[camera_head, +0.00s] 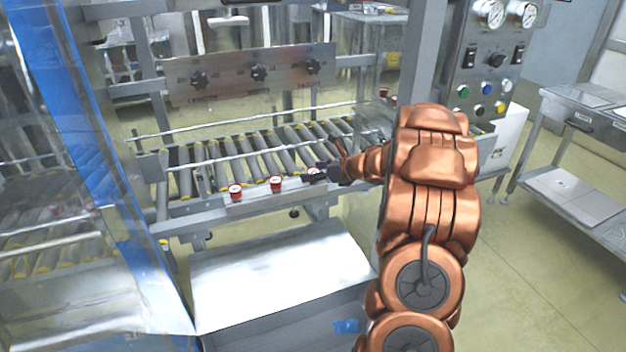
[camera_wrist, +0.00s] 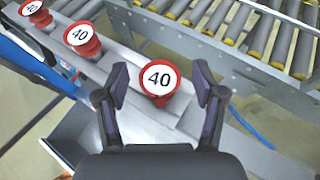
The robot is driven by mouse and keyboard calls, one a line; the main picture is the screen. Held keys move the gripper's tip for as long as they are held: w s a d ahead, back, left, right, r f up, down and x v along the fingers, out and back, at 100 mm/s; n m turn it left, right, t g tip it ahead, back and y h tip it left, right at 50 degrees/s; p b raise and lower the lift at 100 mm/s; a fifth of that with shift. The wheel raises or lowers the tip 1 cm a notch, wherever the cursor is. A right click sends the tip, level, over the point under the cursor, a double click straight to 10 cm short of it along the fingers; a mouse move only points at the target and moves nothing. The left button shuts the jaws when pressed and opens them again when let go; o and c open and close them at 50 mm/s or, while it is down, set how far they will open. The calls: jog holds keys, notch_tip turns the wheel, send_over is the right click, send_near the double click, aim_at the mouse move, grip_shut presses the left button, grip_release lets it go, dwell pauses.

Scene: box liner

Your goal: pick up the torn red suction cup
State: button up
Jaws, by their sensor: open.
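Three red suction cups with round white faces stand in a row on a grey metal rail. In the wrist view the nearest cup (camera_wrist: 160,79), marked 40, stands between my open fingers (camera_wrist: 160,88), with a gap on each side. A second cup (camera_wrist: 81,37), also marked 40, and a third cup (camera_wrist: 31,8) stand farther up left. In the head view the left cup (camera_head: 235,192) and middle cup (camera_head: 276,184) are clear, and the right cup (camera_head: 313,174) is partly hidden by my gripper (camera_head: 322,173). I cannot see a tear on any of them.
A roller conveyor (camera_head: 250,152) runs behind the rail. A steel panel with black knobs (camera_head: 250,75) is above it. A shiny metal box top (camera_head: 275,275) lies below the rail. A clear and blue screen (camera_head: 75,120) stands at left, and a control panel (camera_head: 488,70) at right.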

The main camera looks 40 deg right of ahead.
jog(key=shift+w+a+f, duration=0.1)
jog(key=shift+w+a, duration=0.05)
jog(key=shift+w, duration=0.1)
jog(key=c, duration=1.2)
jog(key=shift+c, duration=0.2)
